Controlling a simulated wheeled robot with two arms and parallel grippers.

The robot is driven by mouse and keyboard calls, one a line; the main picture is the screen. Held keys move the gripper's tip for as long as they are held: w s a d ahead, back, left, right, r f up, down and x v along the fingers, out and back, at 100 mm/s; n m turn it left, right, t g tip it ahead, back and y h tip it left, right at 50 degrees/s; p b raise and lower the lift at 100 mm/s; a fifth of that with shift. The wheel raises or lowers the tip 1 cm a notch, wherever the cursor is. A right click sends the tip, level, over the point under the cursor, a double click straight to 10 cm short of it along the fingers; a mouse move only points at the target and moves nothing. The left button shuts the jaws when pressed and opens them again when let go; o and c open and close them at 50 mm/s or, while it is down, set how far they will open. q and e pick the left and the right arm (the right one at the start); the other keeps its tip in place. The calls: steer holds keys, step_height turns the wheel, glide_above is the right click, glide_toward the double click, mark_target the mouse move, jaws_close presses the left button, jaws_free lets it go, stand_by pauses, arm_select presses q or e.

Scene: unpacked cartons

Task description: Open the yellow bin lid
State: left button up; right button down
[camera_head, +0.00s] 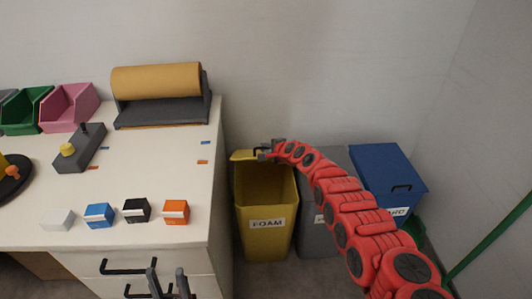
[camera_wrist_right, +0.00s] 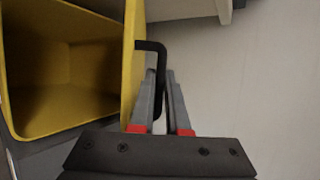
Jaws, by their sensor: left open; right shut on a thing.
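The yellow bin (camera_head: 264,225) stands on the floor right of the white desk, with a "FOAM" label on its front. Its lid (camera_head: 246,155) is swung up and stands at the back of the bin, so the dark inside shows. My right gripper (camera_head: 264,152) is at the lid, shut on its black handle. In the right wrist view the fingers (camera_wrist_right: 166,95) are around the black handle (camera_wrist_right: 160,60), beside the lid (camera_wrist_right: 131,60) and the bin's open mouth. My left gripper (camera_head: 168,282) is open and empty in front of the desk drawers.
A grey bin (camera_head: 311,236) stands right of the yellow one, partly behind my right arm. A blue-lidded bin (camera_head: 385,168) stands further right, lid closed. The white desk (camera_head: 150,165) holds small boxes, a paper roll (camera_head: 157,79) and coloured trays. A green pole crosses at far right.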

steer(key=c, duration=1.2)
jaws_free()
steer(key=shift+s+d+r+p, duration=0.4)
steer(key=shift+s+p, duration=0.05)
steer(key=shift+p, duration=0.45)
steer(key=p+v, duration=1.6)
steer(key=p, duration=0.2)
steer(key=shift+a, duration=0.15)
steer(key=shift+f, duration=0.1)
